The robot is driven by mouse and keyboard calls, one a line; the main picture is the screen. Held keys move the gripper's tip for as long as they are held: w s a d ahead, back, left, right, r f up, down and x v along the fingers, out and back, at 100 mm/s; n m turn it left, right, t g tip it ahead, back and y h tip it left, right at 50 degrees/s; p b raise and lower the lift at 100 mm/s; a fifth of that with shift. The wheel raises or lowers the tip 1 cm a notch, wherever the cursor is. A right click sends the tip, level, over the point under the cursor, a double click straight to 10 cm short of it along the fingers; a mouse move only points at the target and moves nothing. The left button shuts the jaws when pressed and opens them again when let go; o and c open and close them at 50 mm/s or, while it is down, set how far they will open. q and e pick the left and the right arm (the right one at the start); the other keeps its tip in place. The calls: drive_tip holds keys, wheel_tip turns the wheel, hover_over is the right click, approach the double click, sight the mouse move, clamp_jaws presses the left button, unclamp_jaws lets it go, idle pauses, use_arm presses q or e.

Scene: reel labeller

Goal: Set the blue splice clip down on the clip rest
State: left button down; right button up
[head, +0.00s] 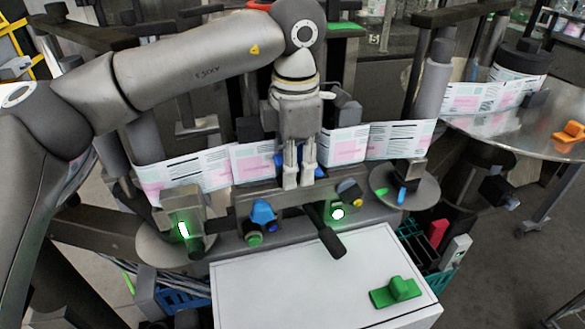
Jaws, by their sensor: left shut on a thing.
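My left gripper (298,180) comes down from the top middle, fingers pointing down in front of the label web. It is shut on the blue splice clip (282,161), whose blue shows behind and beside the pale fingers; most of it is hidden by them. The clip is at the web between two printed label pieces; I cannot tell whether it touches the web. I cannot make out for certain which part is the clip rest. My right gripper is not in view.
A green clip-shaped piece (395,292) lies on the white worktop (290,285). An orange one (569,132) lies on the round metal table (545,120) at right. A dark lever (325,232) and a blue knob-like part (263,213) stand below my gripper. The worktop's left is clear.

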use_arm(q)
drive_tip(key=shift+w+f, duration=0.15)
drive_tip(key=shift+f, duration=0.15)
drive_tip(key=shift+d, duration=0.2)
drive_tip(key=c, duration=1)
unclamp_jaws()
drive_tip(key=shift+w+r, duration=0.1)
drive_tip(key=shift+c, duration=0.2)
drive_tip(key=shift+d, duration=0.1)
drive_tip(key=shift+r, duration=0.45)
drive_tip(key=r, duration=0.7)
drive_tip(key=shift+s+d, duration=0.3)
drive_tip(key=shift+d, duration=0.1)
drive_tip(key=shift+s+a+r, duration=0.1)
drive_tip(key=shift+s+r, duration=0.05)
drive_tip(key=shift+r, duration=0.35)
